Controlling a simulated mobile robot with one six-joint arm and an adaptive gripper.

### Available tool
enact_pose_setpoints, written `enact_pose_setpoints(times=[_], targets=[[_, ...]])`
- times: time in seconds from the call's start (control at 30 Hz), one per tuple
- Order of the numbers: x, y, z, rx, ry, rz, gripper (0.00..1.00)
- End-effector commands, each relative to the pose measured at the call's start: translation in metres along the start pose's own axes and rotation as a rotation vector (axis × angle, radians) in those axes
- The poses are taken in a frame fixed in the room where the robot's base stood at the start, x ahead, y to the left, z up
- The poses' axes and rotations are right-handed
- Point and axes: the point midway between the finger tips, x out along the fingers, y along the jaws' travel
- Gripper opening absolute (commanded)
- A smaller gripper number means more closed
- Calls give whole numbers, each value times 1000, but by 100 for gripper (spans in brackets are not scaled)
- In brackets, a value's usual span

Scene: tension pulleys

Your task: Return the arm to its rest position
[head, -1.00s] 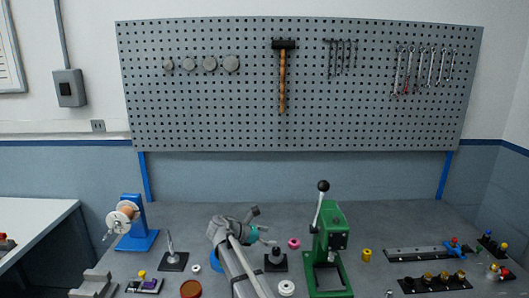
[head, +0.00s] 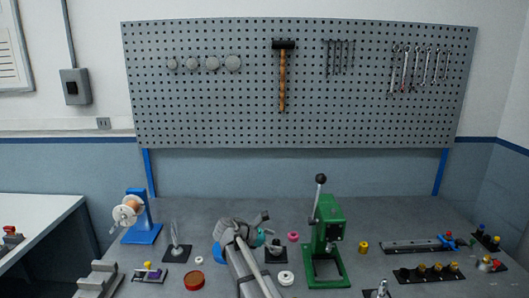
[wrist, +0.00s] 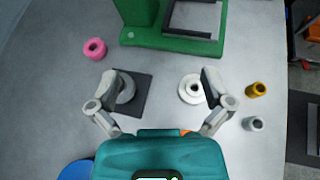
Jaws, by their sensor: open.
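My arm (head: 240,245) reaches up from the bottom middle of the head view, bent at a grey joint over the bench. The left finger overlaps the black square base (wrist: 142,92) with a grey round part. The right finger is beside a white ring (wrist: 191,88). The fingertips are too small to make out in the head view.
The green press (head: 328,240) with an upright lever stands right of my arm. A blue spool stand (head: 143,233), a post on a black base (head: 177,252) and a red-brown dish (head: 194,281) are left. A pink ring (head: 293,237) lies beyond the gripper. Black racks (head: 428,272) stand right.

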Motion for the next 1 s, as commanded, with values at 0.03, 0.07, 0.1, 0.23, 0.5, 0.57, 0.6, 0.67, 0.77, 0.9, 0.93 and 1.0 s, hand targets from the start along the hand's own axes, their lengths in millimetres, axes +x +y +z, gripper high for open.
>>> enact_pose_setpoints(times=[0.03, 0.07, 0.1, 0.23, 0.5, 0.57, 0.6, 0.67, 0.77, 0.9, 0.93, 1.0], targets=[[5, -6, 0, 19, 13, -6, 100], [8, -8, 0, 34, 24, -10, 100], [12, -12, 0, 55, 39, -15, 100], [26, -27, -3, 137, 94, -39, 100], [64, -75, -11, 409, 262, -140, 100], [74, -91, -14, 502, 314, -182, 100], [79, -102, -16, 565, 349, -213, 100], [87, -117, -19, 664, 399, -262, 100], [97, -142, -25, 824, 476, -353, 100], [106, -174, -31, 1048, 570, -497, 100], [106, -181, -33, 1095, 588, -531, 100], [108, -195, -35, 1196, 624, -607, 100]])
